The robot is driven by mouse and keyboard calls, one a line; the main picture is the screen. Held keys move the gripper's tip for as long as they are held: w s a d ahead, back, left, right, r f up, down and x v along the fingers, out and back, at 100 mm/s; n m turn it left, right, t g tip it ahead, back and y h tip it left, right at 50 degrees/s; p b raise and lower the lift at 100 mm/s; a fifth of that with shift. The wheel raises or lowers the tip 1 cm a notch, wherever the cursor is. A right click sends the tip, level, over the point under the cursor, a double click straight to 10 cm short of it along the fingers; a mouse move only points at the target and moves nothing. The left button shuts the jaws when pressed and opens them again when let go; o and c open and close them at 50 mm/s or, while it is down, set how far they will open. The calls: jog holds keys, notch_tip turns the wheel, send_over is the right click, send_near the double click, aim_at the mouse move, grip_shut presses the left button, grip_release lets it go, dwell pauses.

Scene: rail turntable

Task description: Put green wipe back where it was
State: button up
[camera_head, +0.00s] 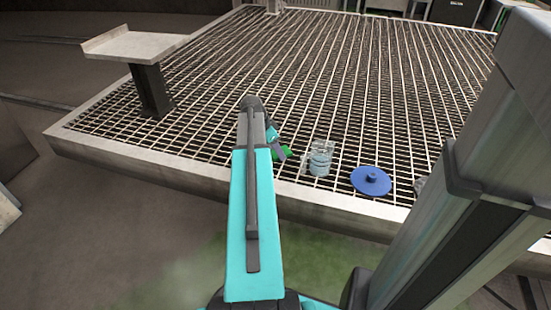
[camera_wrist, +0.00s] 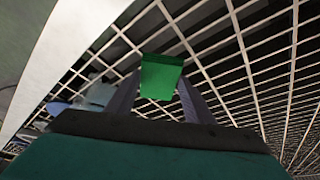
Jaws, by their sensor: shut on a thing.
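The green wipe (camera_head: 281,154) shows as a small green patch at the end of my arm in the head view, partly hidden by the arm. In the wrist view, the green wipe (camera_wrist: 161,80) sits between the two finger tips. My gripper (camera_head: 274,145) is shut on it, just left of a clear jar. In the wrist view, my gripper (camera_wrist: 160,92) has one finger on each side of the wipe, with the grating behind it. I cannot tell whether the wipe touches the grating.
The clear jar (camera_head: 320,157) stands on the grating (camera_head: 400,100) near its front edge. A blue disc with a knob (camera_head: 371,181) lies to its right. A grey object (camera_head: 420,184) is partly hidden behind my column. A small raised platform (camera_head: 135,45) stands at the left. The grating's middle and back are clear.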

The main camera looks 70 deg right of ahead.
aim_at(275, 154)
jog(key=shift+f+b, duration=0.75)
jog(key=shift+f, duration=0.9)
jog(key=shift+a+f, duration=0.1)
jog(key=shift+f, duration=0.5)
jog(key=o, duration=0.9)
jog(key=shift+f, duration=0.1)
jog(key=shift+s, duration=0.1)
jog(key=shift+a, duration=0.1)
jog(key=shift+s, duration=0.1)
jog(key=shift+r, duration=0.35)
jog(key=p+v, duration=0.1)
jog(key=v, duration=0.3)
jog(key=p+v, duration=0.1)
jog(key=v, duration=0.3)
jog(key=p+v, duration=0.2)
jog(key=v, duration=0.2)
jog(key=shift+w+r, duration=0.2)
jog(key=shift+r, duration=0.15)
